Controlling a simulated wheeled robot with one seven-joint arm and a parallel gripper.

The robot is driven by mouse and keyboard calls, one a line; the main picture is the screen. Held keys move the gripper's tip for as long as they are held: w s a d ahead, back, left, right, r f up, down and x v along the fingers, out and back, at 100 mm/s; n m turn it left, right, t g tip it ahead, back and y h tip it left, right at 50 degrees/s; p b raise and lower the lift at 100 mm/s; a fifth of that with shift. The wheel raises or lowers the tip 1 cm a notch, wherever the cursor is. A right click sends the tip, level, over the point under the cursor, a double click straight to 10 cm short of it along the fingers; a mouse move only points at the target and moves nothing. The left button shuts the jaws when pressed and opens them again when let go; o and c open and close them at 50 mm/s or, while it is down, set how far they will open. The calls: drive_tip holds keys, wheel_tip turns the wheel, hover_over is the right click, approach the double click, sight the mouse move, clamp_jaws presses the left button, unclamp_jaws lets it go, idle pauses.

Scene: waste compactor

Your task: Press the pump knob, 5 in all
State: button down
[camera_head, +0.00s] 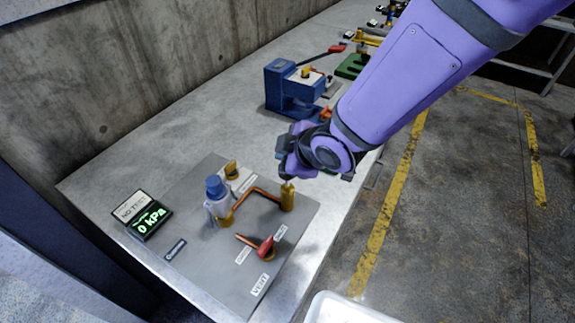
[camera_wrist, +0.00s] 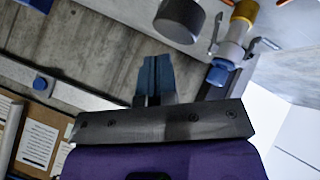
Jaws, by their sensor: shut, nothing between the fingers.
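The pump (camera_head: 218,207) has a pale body and a blue knob (camera_head: 215,186) on top, upright on a grey board (camera_head: 200,245). In the wrist view the pump (camera_wrist: 232,45) appears upside down at upper right, with its blue knob (camera_wrist: 217,73) lowest. My gripper (camera_head: 281,146) is to the right of and behind the knob, apart from it. In the wrist view its blue fingers (camera_wrist: 155,75) are together and empty. A dark grey cylinder (camera_wrist: 178,20) shows just beyond them; what it belongs to is unclear.
The display (camera_head: 148,219) reads 0 kPa, under a NO TEST sign (camera_head: 132,205). A copper pipe (camera_head: 262,191) runs to a brass fitting (camera_head: 287,197) below my gripper. A red-handled valve (camera_head: 266,246) stands at front. A blue machine (camera_head: 288,88) stands behind.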

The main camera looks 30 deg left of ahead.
drive_tip(key=shift+f, duration=0.15)
drive_tip(key=shift+f, duration=0.25)
drive_tip(key=shift+f, duration=1.9)
idle(2.3)
idle(0.3)
drive_tip(key=shift+r, duration=2.3)
drive_tip(key=shift+r, duration=2.5)
